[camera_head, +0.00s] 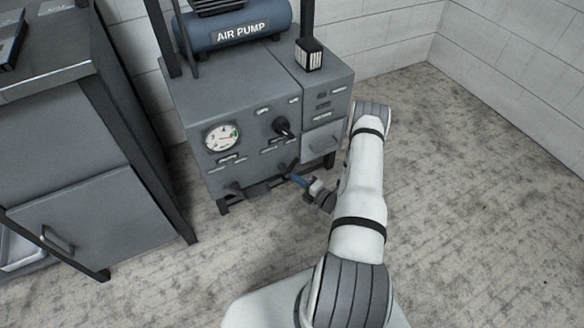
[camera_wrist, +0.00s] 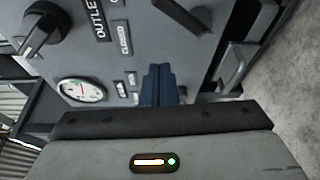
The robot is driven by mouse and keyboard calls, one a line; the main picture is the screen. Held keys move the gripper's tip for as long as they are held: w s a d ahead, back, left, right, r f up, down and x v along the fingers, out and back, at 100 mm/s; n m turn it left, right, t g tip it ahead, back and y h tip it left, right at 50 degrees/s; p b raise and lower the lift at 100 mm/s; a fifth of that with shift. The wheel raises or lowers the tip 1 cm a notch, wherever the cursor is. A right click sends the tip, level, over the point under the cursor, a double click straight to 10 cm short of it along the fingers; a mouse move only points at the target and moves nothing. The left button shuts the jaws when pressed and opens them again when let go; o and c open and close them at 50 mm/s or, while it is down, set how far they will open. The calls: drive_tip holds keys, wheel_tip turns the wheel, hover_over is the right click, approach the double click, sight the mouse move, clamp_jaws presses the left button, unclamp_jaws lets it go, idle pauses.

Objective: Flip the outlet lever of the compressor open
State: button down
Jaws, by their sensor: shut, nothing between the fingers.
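The compressor (camera_head: 245,95) is a grey cabinet with a blue tank marked AIR PUMP on top. In the wrist view, an OUTLET label (camera_wrist: 97,18) and a CLOSED label (camera_wrist: 125,38) show on its front. A dark bar-like lever (camera_wrist: 178,18) lies right of these labels and a black knob (camera_wrist: 45,30) left of them; I cannot tell for certain which is the outlet lever. My gripper (camera_head: 297,180) is low in front of the panel, its blue fingers (camera_wrist: 160,84) shut together and empty. Whether the fingertips touch anything is unclear.
A round gauge (camera_head: 221,138) and a black handle (camera_head: 283,127) are on the compressor's front. A drawer with a handle (camera_head: 325,143) is at its right. A grey cabinet (camera_head: 75,215) stands close on the left. The floor on the right (camera_head: 470,200) is clear.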

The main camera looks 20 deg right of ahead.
drive_tip(key=s, duration=0.2)
drive_tip(key=s+d, duration=0.1)
drive_tip(key=shift+s+d+f+p, duration=0.1)
drive_tip(key=shift+s+f+p, duration=0.2)
drive_tip(key=shift+f, duration=0.1)
drive_tip(key=shift+r, duration=0.1)
drive_tip(key=s+a+r+n+g+y+p, duration=0.15)
drive_tip(key=a+r+n+g+p, duration=0.3)
drive_tip(key=r+n, duration=0.6)
drive_tip(key=a+r+n+g+y+p, duration=0.35)
drive_tip(key=a+r+n+g, duration=0.2)
drive_tip(key=r, duration=1.05)
drive_tip(key=a+r+n+g+y+p, duration=0.2)
drive_tip(key=a+r+n+g+p, duration=0.25)
drive_tip(key=r+n, duration=0.65)
drive_tip(key=s+r+n+h+p, duration=0.4)
drive_tip(key=s+r+n+p, duration=0.2)
drive_tip(key=r, duration=0.6)
drive_tip(key=s+r+n+h+p, duration=0.5)
drive_tip(key=r+n, duration=0.3)
drive_tip(key=r, duration=0.5)
drive_tip(key=s+r+n+t+h+p, duration=0.1)
drive_tip(key=s+r+n+h+p, duration=0.4)
drive_tip(key=r, duration=0.7)
drive_tip(key=shift+s+r+n+p, duration=0.4)
drive_tip(key=shift+s+n+p, duration=0.4)
drive_tip(key=shift+s+n, duration=0.4)
